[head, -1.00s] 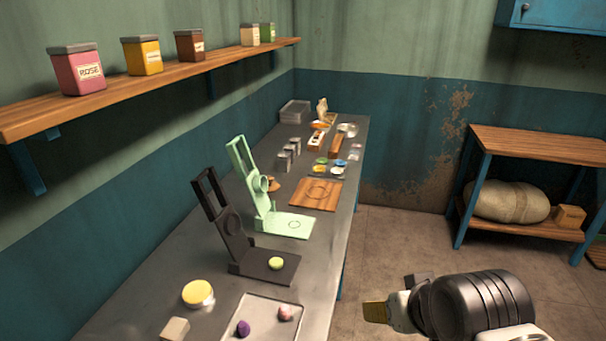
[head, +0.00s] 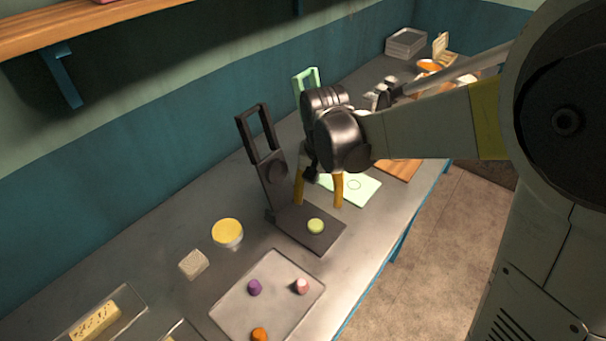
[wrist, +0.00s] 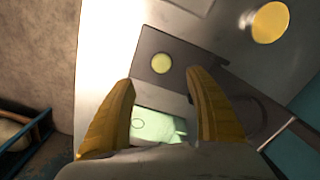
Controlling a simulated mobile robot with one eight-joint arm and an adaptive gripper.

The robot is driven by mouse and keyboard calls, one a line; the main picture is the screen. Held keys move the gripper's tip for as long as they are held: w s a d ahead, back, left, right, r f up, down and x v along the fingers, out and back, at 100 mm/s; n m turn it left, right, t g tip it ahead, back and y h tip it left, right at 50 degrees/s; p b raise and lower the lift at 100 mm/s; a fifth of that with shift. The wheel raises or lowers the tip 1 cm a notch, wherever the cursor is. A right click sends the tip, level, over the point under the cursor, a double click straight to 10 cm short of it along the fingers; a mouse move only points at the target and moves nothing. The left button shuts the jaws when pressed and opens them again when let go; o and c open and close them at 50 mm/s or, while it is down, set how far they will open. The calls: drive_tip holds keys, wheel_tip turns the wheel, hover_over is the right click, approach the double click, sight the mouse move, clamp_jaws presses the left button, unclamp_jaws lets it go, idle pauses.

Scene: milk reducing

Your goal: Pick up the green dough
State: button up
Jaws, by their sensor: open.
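The green dough (head: 316,226) is a small yellow-green round piece on the flat base of a dark press stand (head: 325,240). My gripper (head: 319,204) is open and empty, its yellow fingers pointing down above the dark base, apart from the dough. In the wrist view the dough (wrist: 161,63) lies beyond the tips of my gripper (wrist: 160,92), roughly between them from side to side. Nothing hides the dough in either view.
The dark stand's upright frame (head: 262,150) rises just left of my gripper. A light green stand (head: 352,187) is behind. A tray (head: 240,318) with purple, pink and orange dough lies in front. A yellow-topped round container (head: 228,233) and a pale block (head: 193,264) stand left.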

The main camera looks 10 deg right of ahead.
drive_tip(key=b, duration=0.2)
hover_over(316, 225)
drive_tip(key=f, duration=0.5)
drive_tip(key=shift+a+f, duration=0.25)
drive_tip(key=shift+f, duration=0.15)
drive_tip(key=f+b, duration=0.1)
drive_tip(key=f, duration=0.1)
drive_tip(key=f+b, duration=0.2)
drive_tip(key=f, duration=0.1)
drive_tip(key=shift+w+d+f, duration=0.1)
drive_tip(key=shift+d+f, duration=0.1)
drive_tip(key=shift+f, duration=0.15)
drive_tip(key=shift+r, duration=0.1)
drive_tip(key=c, duration=1.2)
drive_tip(key=shift+o, duration=0.2)
